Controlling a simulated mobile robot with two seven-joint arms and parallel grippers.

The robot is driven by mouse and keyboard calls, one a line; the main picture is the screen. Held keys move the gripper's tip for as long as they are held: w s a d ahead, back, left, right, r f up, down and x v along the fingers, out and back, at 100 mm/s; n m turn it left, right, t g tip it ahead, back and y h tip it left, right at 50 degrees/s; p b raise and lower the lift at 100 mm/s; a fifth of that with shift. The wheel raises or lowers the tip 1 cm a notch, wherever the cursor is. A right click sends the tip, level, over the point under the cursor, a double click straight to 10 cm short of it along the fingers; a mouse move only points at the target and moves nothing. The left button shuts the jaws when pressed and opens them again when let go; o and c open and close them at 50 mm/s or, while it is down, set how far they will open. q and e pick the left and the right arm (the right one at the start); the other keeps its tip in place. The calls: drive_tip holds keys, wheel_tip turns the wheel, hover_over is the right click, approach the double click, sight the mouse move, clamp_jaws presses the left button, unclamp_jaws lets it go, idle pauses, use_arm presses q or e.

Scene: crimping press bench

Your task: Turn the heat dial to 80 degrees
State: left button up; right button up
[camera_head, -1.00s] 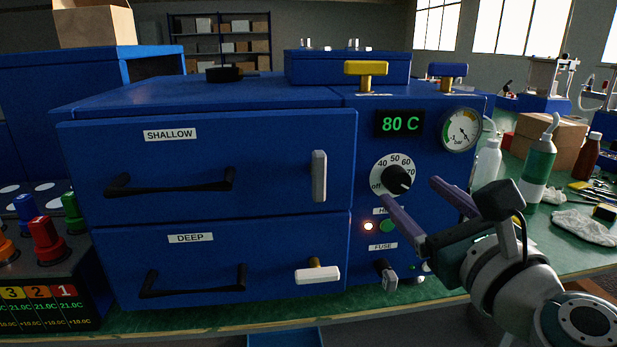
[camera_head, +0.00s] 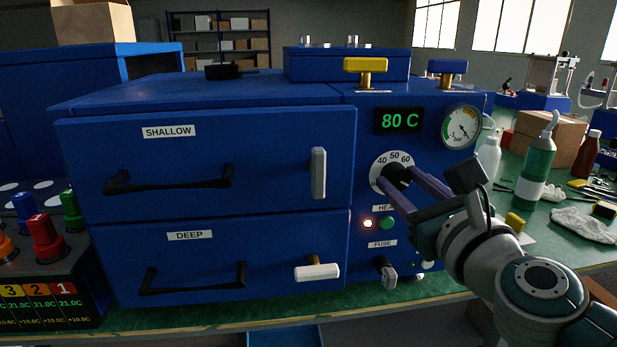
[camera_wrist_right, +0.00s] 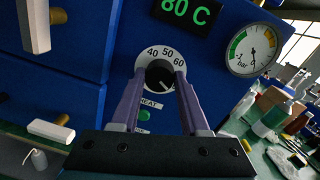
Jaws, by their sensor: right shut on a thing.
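The heat dial is a black knob (camera_head: 397,173) on a white scale plate (camera_head: 384,160) marked 40, 50 and 60 in what shows. In the right wrist view the knob (camera_wrist_right: 160,75) lies between the two purple fingers of my right gripper (camera_wrist_right: 158,84), which is shut on it. In the head view the right gripper (camera_head: 398,178) reaches the dial from the lower right and covers its right and lower parts. A white pointer line on the knob aims to the lower right in the wrist view. The green display (camera_head: 400,121) above reads 80 C. My left gripper does not show.
A pressure gauge (camera_head: 461,127) is right of the display. A lit lamp (camera_head: 368,223) and green button (camera_head: 386,223) sit below the dial, with a fuse switch (camera_head: 385,270) lower. Drawers with black handles are left. Bottles (camera_head: 535,170) stand on the green bench at right.

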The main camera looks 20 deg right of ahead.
clamp_jaws()
